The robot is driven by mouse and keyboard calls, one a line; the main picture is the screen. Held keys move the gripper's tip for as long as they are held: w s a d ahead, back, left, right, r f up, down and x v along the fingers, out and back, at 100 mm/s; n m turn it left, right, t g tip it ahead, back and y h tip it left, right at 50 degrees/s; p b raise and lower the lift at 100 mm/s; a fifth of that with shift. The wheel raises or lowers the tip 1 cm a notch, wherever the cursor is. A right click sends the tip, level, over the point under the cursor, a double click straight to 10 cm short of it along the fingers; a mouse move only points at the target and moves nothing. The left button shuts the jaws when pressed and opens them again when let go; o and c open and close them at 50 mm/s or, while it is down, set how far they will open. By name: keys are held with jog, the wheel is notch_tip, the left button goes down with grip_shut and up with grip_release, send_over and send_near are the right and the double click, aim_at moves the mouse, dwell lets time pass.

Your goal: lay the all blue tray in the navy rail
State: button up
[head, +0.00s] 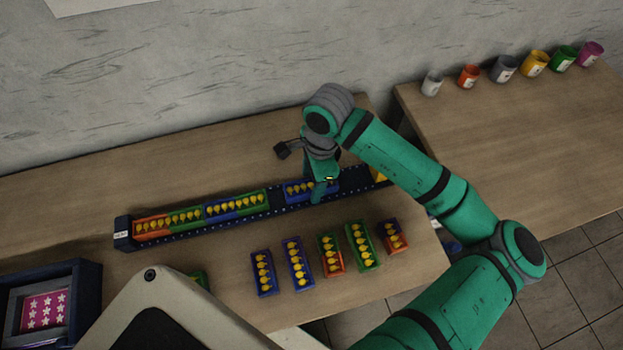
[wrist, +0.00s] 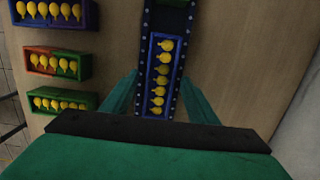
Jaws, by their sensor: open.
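An all blue tray (head: 298,190) with a row of yellow balloons lies lengthwise between the dotted edges of the navy rail (head: 278,201). The blue tray shows in the wrist view too (wrist: 151,75), within the rail (wrist: 173,20). My gripper (head: 318,192) is over the right part of this tray. In the wrist view my gripper (wrist: 160,98) is open, with one finger on each side of the rail and tray. The tray's near end is hidden behind my gripper's body. Whether the tray rests fully on the rail's floor is hard to tell.
Left in the rail are an orange and green tray (head: 152,226) and a blue and green one (head: 218,209). Cups (head: 504,69) stand right.

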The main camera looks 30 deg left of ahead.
notch_tip(320, 180, up, 12)
jog(key=w, duration=0.1)
jog(key=shift+d, duration=0.45)
jog(key=shift+a, duration=0.1)
dwell(0.4)
